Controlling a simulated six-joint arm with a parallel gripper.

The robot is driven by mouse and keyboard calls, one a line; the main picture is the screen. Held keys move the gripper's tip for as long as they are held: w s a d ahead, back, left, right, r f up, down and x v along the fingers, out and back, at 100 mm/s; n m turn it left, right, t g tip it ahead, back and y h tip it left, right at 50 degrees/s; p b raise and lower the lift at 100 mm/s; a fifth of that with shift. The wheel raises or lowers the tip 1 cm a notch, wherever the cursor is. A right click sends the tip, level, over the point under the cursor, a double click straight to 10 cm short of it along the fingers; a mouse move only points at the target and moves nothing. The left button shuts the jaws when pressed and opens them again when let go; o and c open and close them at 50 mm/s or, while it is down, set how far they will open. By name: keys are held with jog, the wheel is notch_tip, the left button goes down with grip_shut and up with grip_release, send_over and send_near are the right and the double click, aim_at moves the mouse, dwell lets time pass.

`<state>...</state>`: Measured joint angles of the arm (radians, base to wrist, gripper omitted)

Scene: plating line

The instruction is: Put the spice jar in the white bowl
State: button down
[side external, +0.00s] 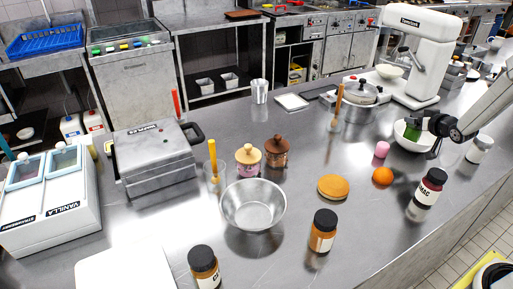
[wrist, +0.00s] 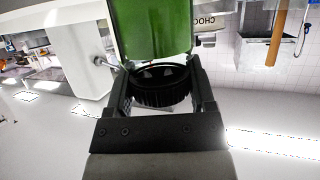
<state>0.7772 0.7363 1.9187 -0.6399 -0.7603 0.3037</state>
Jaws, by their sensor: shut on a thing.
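The spice jar is green with a black ribbed cap; it shows in the side external view (side external: 413,132) and large in the wrist view (wrist: 150,30). My gripper (side external: 432,130) is shut on the jar at its cap (wrist: 162,85), with one finger on each side. The white bowl (side external: 405,145) is at the right of the counter. The green jar overlaps the bowl's opening in the side external view, and my gripper is at the bowl's right side. I cannot tell whether the jar touches the bowl's inside. My gripper hides part of the bowl.
An orange (side external: 382,176), a pink item (side external: 382,149), a dark red jar (side external: 428,188) and a white jar (side external: 479,149) stand near the bowl. A white mixer (side external: 415,50) and a pot (side external: 362,104) are behind it. A metal bowl (side external: 253,205) stands mid-counter.

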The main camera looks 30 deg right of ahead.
jog(key=shift+f, duration=0.4)
grip_release()
jog(key=shift+r, duration=0.1)
jog(key=shift+r, duration=0.5)
jog(key=v, duration=1.2)
jog(key=shift+r, duration=0.1)
jog(key=shift+a, duration=0.1)
